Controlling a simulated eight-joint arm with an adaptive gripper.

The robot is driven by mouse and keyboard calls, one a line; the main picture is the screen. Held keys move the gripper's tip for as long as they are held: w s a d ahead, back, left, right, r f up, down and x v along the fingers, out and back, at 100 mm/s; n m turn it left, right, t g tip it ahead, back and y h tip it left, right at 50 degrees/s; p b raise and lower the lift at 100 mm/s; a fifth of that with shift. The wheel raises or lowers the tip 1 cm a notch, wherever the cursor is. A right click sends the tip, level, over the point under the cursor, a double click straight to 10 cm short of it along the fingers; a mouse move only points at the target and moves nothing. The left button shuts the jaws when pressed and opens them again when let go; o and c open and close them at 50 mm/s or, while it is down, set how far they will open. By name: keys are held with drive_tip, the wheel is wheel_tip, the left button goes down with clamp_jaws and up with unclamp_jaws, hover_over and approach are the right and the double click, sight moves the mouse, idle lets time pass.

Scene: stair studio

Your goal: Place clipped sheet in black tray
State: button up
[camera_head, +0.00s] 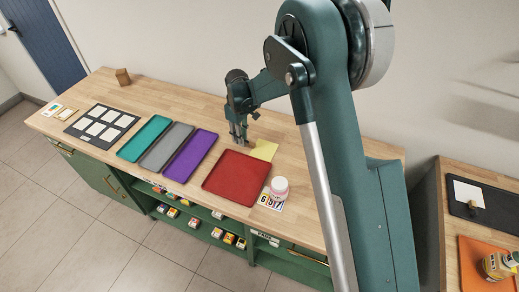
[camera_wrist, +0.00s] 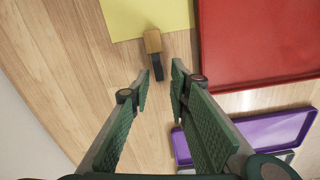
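A yellow sheet (camera_head: 264,150) lies on the wooden counter behind the red tray; it also shows at the top of the wrist view (camera_wrist: 150,14). A clip with a wooden block (camera_wrist: 153,41) and a dark end sits at the sheet's edge. My gripper (camera_head: 239,138) is above the counter, just left of the sheet. In the wrist view my gripper (camera_wrist: 159,84) is open and empty, with the clip just beyond the gap between its fingertips. A black tray (camera_head: 490,212) is on the right-hand table, with a white sheet and a small block on it.
A red tray (camera_head: 231,188) lies beside the yellow sheet. Purple (camera_head: 191,155), grey (camera_head: 166,146) and teal (camera_head: 145,138) trays lie farther left, then a black board (camera_head: 84,130) with white cards. A pink-white jar (camera_head: 279,187) stands at the red tray's right. A gap separates the two tables.

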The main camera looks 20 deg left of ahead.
drive_tip(key=shift+f, duration=0.35)
idle(0.3)
clamp_jaws()
